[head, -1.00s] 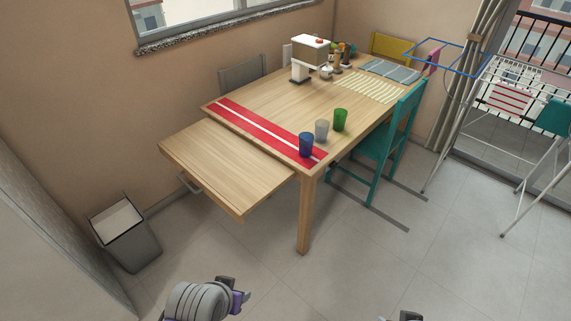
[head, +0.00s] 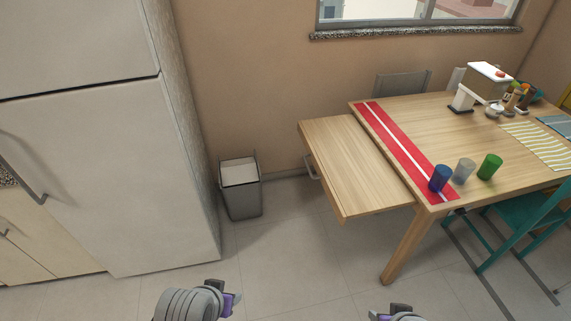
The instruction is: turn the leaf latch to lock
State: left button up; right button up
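The wooden table leaf (head: 352,165) sticks out from the left end of the table (head: 450,120), slightly below its top. A grey metal handle (head: 311,169) shows on the leaf's outer edge. A small dark piece (head: 460,211) sits under the table's near corner; I cannot tell whether it is the latch. No latch is clearly visible elsewhere. My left gripper (head: 231,301) is at the bottom of the view, over the floor and away from the table. My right gripper (head: 392,309) is at the bottom edge, partly cut off. The finger gaps of both are unclear.
Blue (head: 440,178), clear (head: 463,171) and green (head: 489,166) cups stand near the table's front edge. A teal chair (head: 520,228) is at the right. A grey bin (head: 240,187) stands beside a fridge (head: 110,180). The floor before the leaf is clear.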

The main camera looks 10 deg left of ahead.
aim_at(459, 212)
jog(key=z, duration=1.3)
